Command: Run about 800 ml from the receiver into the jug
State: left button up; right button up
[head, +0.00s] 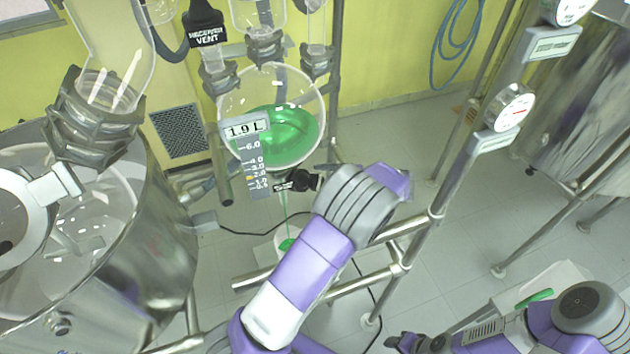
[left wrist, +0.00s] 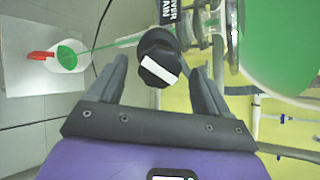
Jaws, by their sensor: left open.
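The receiver (head: 270,90) is a round glass vessel holding green liquid, with a level scale and a 1.9 L readout. Its black drain knob (head: 307,180) sits below it; the left wrist view shows the knob (left wrist: 158,68) with a white bar across its face. My left gripper (left wrist: 155,88) is open, one finger on either side of the knob; contact cannot be told. A thin green stream runs down from the valve into the white jug (head: 283,238), which holds green liquid and also shows in the left wrist view (left wrist: 63,57). My right gripper (head: 415,342) is low, its fingers unclear.
A steel frame rail (head: 420,228) stands right of the receiver. A large steel-jacketed reactor (head: 150,265) fills the left. A gauge (head: 513,106) is mounted on a post. A pale tray (head: 560,280) with a green item lies lower right. The jug stands on a white plate (left wrist: 25,85).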

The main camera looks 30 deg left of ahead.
aim_at(319, 182)
pick_arm(q)
jog(key=shift+v, duration=1.65)
dwell(5.3)
jog(key=n+b, duration=0.2)
jog(key=n, duration=0.1)
jog(key=n+b, duration=0.2)
jog(key=n, duration=0.1)
jog(key=n+t+b, duration=0.1)
jog(key=n+b, duration=0.2)
jog(key=shift+d+f, duration=0.1)
jog(key=shift+f, duration=0.15)
jog(key=n+b, duration=0.2)
jog(key=n, duration=0.1)
jog(key=n+b, duration=0.2)
jog(key=n, duration=0.1)
jog(key=n+t+b, duration=0.1)
jog(key=n, duration=0.2)
jog(key=shift+s+y+b, duration=0.3)
jog(key=shift+s+b, duration=0.05)
jog(key=shift+b, duration=0.05)
jog(key=shift+n+b, duration=0.35)
jog(key=shift+n, duration=0.75)
jog(key=shift+s+a, duration=0.1)
jog(key=shift+a, duration=0.15)
jog(key=shift+b+x, duration=0.7)
jog(key=shift+x, duration=2.85)
